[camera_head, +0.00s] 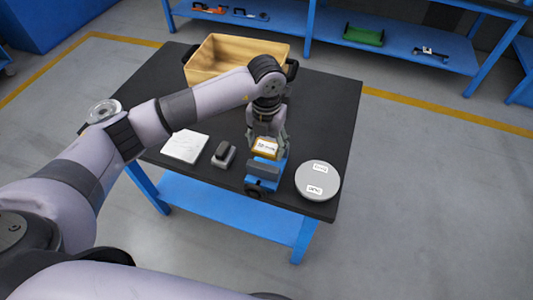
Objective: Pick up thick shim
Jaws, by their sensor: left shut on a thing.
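My left gripper (266,142) points down over the front of the black table. It is shut on a small yellow-edged piece with a white label (265,148), which looks like the thick shim; the label is too small to read surely. The piece is at the top of a blue vise-like fixture (263,178) near the table's front edge. I cannot tell whether it touches the fixture. The fingers hide part of the piece. My right gripper is out of view.
On the black table (330,100), a grey round labelled disc (318,181) lies right of the fixture. A small grey-and-black object (223,154) and a white square pad (185,146) lie left. An open tan box (215,65) stands at the back. Blue shelving (400,50) stands behind.

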